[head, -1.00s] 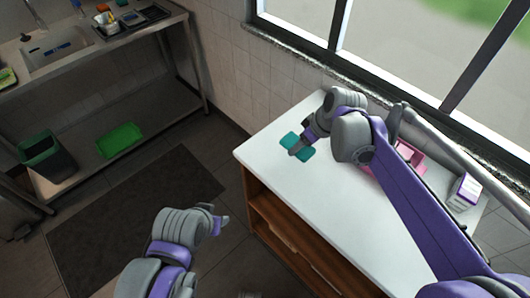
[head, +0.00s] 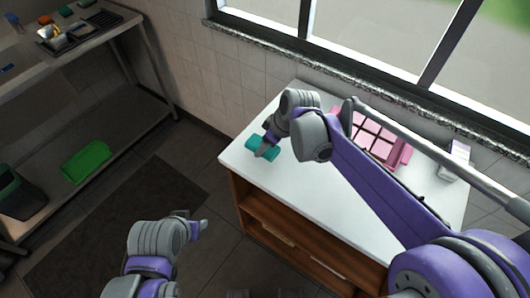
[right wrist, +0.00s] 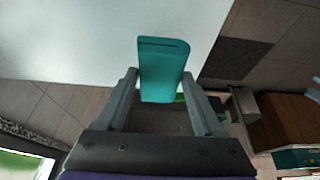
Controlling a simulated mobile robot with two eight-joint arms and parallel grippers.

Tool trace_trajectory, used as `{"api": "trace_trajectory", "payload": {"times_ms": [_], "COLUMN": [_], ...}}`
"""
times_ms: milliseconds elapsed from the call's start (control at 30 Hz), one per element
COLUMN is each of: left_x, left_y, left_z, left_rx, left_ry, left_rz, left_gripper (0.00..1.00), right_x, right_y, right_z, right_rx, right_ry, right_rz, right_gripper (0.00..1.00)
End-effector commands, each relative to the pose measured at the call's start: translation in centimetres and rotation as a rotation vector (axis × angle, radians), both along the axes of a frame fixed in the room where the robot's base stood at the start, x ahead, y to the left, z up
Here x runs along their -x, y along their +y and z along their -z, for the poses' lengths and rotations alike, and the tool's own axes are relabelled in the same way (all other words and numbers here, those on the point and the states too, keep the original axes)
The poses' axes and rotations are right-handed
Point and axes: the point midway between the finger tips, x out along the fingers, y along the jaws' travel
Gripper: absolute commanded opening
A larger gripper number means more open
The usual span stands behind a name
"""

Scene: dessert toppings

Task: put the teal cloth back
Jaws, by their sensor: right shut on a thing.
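The teal cloth (head: 271,155) is a small folded pad near the left end of the white counter top in the head view. My right gripper (head: 262,150) is shut on it across its middle. In the right wrist view the cloth (right wrist: 162,68) sits between the two fingers, with the white counter behind it. It seems to be off the counter, but the height is hard to tell. My left gripper (head: 200,224) is low at the left, away from the counter and over the floor; its finger gap is unclear.
A pink divided tray (head: 402,155) stands at the back right of the counter (head: 300,185), partly behind my right arm. A white and purple carton (head: 457,160) is at the far right. A metal shelf with a green tray (head: 87,161) stands at left. The counter's front is clear.

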Motion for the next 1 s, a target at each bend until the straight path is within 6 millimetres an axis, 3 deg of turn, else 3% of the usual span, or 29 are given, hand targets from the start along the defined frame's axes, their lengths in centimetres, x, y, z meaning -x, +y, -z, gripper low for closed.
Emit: {"api": "trace_trajectory", "payload": {"times_ms": [300,733,767,900,1000], "left_x": [0.1,0.2,0.2,0.1,0.1], "left_y": [0.0,0.0,0.0,0.0,0.0], "left_z": [0.3,0.7,0.6,0.6,0.6], "left_rx": [0.000,0.000,0.000,0.000,0.000], "left_ry": [0.002,0.003,0.003,0.003,0.003], "left_rz": [0.000,0.000,0.000,0.000,0.000], "left_gripper": [0.50,0.50,0.50,0.50,0.50], "right_x": [0.0,0.0,0.0,0.0,0.0], "right_y": [0.0,0.0,0.0,0.0,0.0], "right_z": [3.8,4.6,4.5,4.4,4.4], "right_rx": [0.000,0.000,0.000,0.000,0.000], "right_ry": [0.000,0.000,0.000,0.000,0.000], "right_rz": [0.000,0.000,0.000,0.000,0.000], "right_gripper": [0.17,0.17,0.74,0.99,0.99]}}
